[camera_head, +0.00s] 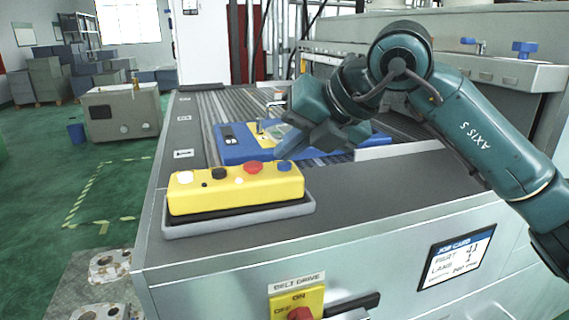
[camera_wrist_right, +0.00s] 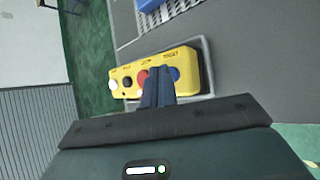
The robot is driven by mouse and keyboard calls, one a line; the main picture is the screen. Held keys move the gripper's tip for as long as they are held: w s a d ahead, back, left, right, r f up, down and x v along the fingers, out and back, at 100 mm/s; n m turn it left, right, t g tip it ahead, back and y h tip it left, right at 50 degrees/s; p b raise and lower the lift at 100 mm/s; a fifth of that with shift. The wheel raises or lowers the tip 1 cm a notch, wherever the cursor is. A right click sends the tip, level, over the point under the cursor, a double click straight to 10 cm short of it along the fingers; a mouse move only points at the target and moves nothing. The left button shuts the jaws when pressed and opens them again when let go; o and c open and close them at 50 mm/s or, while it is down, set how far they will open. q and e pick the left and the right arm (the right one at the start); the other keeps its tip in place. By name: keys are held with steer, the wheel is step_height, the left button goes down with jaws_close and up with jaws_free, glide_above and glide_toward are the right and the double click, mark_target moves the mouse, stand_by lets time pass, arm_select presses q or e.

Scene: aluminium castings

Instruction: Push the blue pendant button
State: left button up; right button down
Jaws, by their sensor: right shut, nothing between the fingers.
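The yellow pendant (camera_head: 225,194) lies in a grey tray (camera_head: 240,221) on the front left corner of the conveyor top. Its blue button (camera_head: 284,166) is at the right end, beside a red button (camera_head: 253,167). My right gripper (camera_head: 281,154) is shut and empty, with its tips just above and behind the blue button. In the right wrist view the shut fingers (camera_wrist_right: 158,97) reach over the pendant (camera_wrist_right: 187,57), and the blue button (camera_wrist_right: 175,74) shows just right of the tips. I cannot tell whether they touch it. My left gripper is out of view.
A blue tray (camera_head: 235,152) sits on the rollers behind the pendant. A job card (camera_head: 458,257) and a belt drive switch (camera_head: 297,303) are on the front panel. The grey top right of the pendant (camera_head: 370,190) is clear.

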mark_target(291, 171)
steer(key=shift+f+b, duration=0.3)
steer(key=shift+f, duration=0.05)
steer(key=shift+r, duration=0.1)
stand_by(0.4)
steer(key=shift+r+p, duration=0.55)
steer(key=shift+r, duration=0.25)
steer(key=shift+r, duration=0.15)
step_height(291, 171, up, 5)
steer(key=p, duration=0.3)
stand_by(0.5)
